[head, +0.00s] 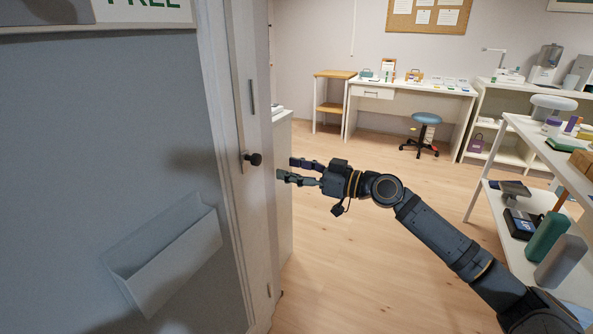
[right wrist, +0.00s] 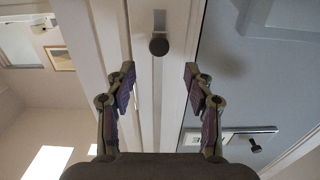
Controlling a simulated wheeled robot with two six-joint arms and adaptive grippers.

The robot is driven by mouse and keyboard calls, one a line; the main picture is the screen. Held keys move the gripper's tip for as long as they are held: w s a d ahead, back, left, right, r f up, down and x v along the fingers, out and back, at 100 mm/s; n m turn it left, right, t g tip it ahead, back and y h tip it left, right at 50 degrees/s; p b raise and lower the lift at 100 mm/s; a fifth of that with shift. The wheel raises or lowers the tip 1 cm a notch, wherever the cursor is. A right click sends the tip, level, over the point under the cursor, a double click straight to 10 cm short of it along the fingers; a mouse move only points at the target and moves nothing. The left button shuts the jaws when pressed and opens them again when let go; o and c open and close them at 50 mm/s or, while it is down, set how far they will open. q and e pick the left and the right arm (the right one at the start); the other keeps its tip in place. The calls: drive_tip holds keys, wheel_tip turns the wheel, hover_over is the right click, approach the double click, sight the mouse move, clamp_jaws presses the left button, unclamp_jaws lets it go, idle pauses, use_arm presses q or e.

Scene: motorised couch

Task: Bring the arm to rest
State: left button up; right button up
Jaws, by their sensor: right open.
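My right arm reaches in from the lower right in the head view. Its right gripper (head: 287,169) is open and empty, pointing left. It is near a black knob (head: 254,159) on a white upright strip, with a visible gap in the picture. In the right wrist view the right gripper (right wrist: 159,76) shows its two fingers spread wide. The knob (right wrist: 159,45) shows beyond and between the fingertips, with nothing held. My left gripper is in neither view.
A grey-blue panel (head: 120,130) with a sloping pocket (head: 165,255) stands close on the left. Shelves (head: 490,205) with several items stand on the right. A desk (head: 410,90) and blue stool (head: 427,118) are at the back. Wooden floor (head: 350,270) lies clear between.

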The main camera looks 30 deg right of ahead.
drive_tip(key=shift+s+d, duration=0.3)
drive_tip(key=shift+s, duration=0.05)
idle(0.3)
